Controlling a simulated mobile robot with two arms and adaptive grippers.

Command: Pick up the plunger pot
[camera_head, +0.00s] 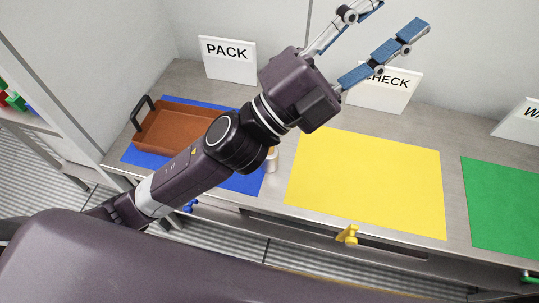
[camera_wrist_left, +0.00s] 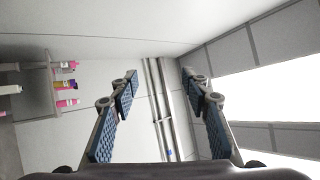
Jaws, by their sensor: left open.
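I cannot make out a plunger pot in either view. My left gripper (camera_head: 397,17) is raised high above the back of the counter, in front of the wall and the CHECK sign. It is open and empty, with its two blue-padded fingers spread apart. A small pale cylinder (camera_head: 271,160) stands at the right edge of the blue mat, partly hidden by my left arm. My right gripper is not in view.
A brown tray (camera_head: 163,130) with a dark handle sits on the blue mat (camera_head: 245,184), partly behind my arm. The yellow mat (camera_head: 370,180) and green mat (camera_head: 505,208) are bare. PACK (camera_head: 228,60) and CHECK (camera_head: 385,92) signs stand behind. A shelf (camera_wrist_left: 40,85) holds several bottles.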

